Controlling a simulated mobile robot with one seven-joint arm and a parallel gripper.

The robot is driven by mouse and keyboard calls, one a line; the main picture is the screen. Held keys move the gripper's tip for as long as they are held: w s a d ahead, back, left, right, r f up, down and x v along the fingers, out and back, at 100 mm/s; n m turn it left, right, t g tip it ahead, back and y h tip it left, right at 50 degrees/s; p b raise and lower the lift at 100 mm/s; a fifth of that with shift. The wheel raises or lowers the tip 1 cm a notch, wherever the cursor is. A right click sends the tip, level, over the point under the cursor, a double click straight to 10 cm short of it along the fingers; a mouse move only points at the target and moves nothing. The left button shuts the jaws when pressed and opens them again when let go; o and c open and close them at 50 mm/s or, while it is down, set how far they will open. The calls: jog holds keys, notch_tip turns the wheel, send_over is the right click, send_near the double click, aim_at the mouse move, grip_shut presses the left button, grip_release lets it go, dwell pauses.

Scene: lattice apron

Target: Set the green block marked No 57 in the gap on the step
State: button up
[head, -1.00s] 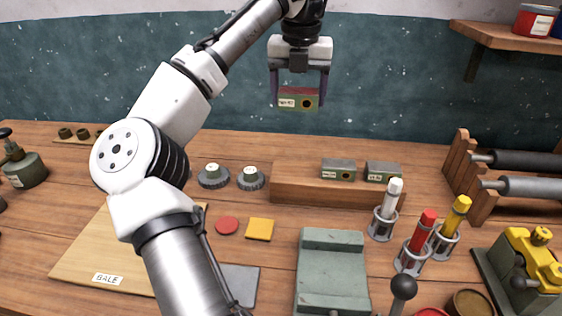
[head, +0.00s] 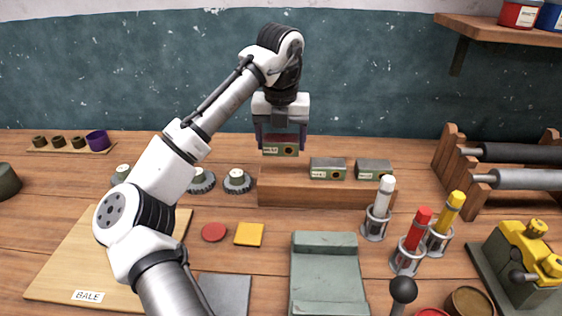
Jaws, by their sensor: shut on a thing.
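My gripper (head: 281,143) is shut on a green block (head: 280,150) with a pale label and a dark round spot. The label is too small to read surely. The block hangs upright just above the left end of the wooden step (head: 300,193); I cannot tell whether it touches. Two similar green blocks stand on the step: one in the middle (head: 328,169) and one at the right (head: 373,169). Bare step top lies to the left of the middle block, under the held block.
Marker-like sticks (head: 378,208) in metal holders stand in front of the step's right end. Round knobbed pieces (head: 237,180) stand to its left. A grey-green fixture (head: 327,275) lies in front. A rack with rollers (head: 520,155) is at the right.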

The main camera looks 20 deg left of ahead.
aim_at(281, 173)
jog(key=shift+f+p, duration=0.3)
jog(key=shift+f, duration=2.6)
jog(key=shift+f, duration=0.1)
jog(key=o, duration=1.5)
jog(key=shift+o, duration=0.2)
jog(key=r, duration=0.4)
jog(key=s+r, duration=0.1)
jog(key=r, duration=0.7)
jog(key=shift+s+d, duration=0.15)
jog(key=shift+s, duration=0.1)
